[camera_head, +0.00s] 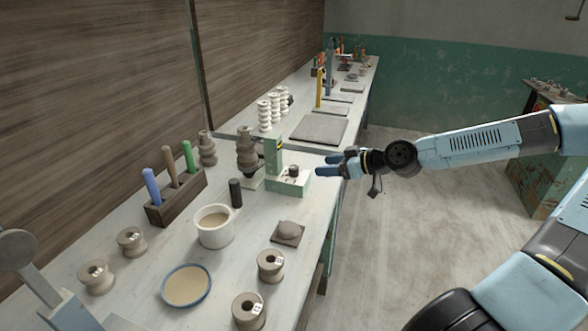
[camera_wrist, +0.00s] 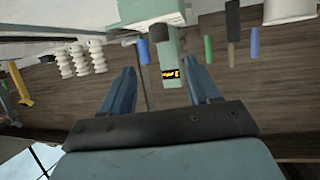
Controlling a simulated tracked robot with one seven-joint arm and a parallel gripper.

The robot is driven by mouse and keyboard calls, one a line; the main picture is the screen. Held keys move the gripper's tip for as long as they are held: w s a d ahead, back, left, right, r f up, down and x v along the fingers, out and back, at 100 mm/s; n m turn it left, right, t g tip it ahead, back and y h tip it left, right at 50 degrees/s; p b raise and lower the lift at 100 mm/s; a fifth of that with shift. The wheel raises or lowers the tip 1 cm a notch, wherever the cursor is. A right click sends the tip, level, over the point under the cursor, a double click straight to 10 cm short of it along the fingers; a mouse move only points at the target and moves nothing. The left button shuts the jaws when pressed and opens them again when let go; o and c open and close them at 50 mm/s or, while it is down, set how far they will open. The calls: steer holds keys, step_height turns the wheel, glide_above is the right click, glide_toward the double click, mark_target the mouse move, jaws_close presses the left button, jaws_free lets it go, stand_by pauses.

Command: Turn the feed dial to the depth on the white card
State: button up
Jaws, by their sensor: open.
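The pale green machine (camera_head: 289,184) stands near the bench's right edge in the head view. A dark round knob, apparently the feed dial (camera_head: 293,171), sits on its low base. My gripper (camera_head: 325,166) is open and empty, just right of the dial and apart from it, fingers pointing left. In the wrist view, which looks upside down, the machine's column (camera_wrist: 168,52) shows between the open fingers (camera_wrist: 161,78). A black display with yellow characters (camera_wrist: 171,74) is on the column; I cannot read it. I cannot make out the white card or the dial's setting.
A grey clay spool (camera_head: 247,152) stands beside the column. A dark cylinder (camera_head: 236,192), a cream mug (camera_head: 214,226) and a tool block (camera_head: 176,200) stand nearby. The space right of the bench is open floor.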

mark_target(298, 168)
steer(key=shift+x, duration=6.3)
steer(key=shift+c, duration=0.4)
steer(key=c, duration=0.9)
